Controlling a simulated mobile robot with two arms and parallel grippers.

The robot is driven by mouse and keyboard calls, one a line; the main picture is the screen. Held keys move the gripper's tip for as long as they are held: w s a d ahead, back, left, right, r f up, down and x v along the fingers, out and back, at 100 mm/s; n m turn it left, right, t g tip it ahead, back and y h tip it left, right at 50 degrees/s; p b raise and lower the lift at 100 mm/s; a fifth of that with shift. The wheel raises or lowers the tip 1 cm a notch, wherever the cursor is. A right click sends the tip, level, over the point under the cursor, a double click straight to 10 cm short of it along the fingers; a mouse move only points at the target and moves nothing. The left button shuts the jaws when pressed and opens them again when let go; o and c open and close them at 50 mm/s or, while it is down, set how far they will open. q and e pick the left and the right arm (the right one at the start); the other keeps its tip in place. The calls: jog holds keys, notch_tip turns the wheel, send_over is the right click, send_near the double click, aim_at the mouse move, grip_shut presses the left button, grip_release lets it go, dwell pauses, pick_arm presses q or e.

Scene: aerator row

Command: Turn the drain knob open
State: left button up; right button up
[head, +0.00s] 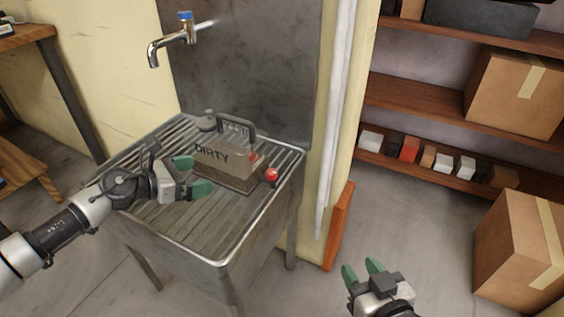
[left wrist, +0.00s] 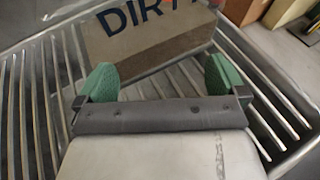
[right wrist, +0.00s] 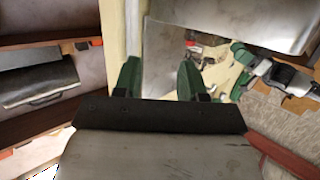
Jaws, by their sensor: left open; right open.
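A red knob (head: 271,174) sits at the front right end of a grey box (head: 225,163) marked "DIRTY". The box has a dark handle and stands on the slatted top of a metal sink (head: 205,235). A smaller red part (head: 253,157) shows on the box's right side. I cannot tell which red part is the drain knob. My left gripper (head: 193,176) is open and empty, left of the box and apart from the red knob. In the left wrist view the box's lettered face (left wrist: 150,50) lies beyond the open fingers. My right gripper (head: 361,268) is open and empty over the floor, right of the sink.
A tap (head: 170,42) with a blue top reaches over the sink from the back panel. An orange board (head: 338,228) leans beside the wall end. Shelves with boxes and a cardboard box (head: 520,250) stand at right. Floor between is clear.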

aim_at(227, 170)
pick_arm(q)
jog(key=shift+w+d+f, duration=0.15)
jog(key=shift+w+d, duration=0.2)
jog(key=shift+d, duration=0.15)
jog(key=b+x, duration=0.1)
jog(key=x, duration=0.6)
jog(key=shift+w+d+f+b, duration=0.15)
jog(key=shift+d+f+b, duration=0.05)
jog(key=shift+d+b, duration=0.15)
jog(key=shift+w+d+f, duration=0.2)
jog(key=shift+w+d, duration=0.2)
jog(key=shift+d, duration=0.2)
pick_arm(e)
notch_tip(227, 170, up, 6)
jog(key=w+a+t+y, duration=0.1)
jog(key=t+y, duration=0.1)
jog(key=t, duration=0.3)
jog(key=shift+t, duration=0.3)
jog(key=shift+w+a+r, duration=0.1)
pick_arm(q)
jog(key=shift+c, duration=0.3)
grip_shut()
jog(key=c, duration=1.3)
grip_release()
jog(key=shift+d+r, duration=0.1)
jog(key=o, duration=1.1)
jog(key=shift+w, duration=0.1)
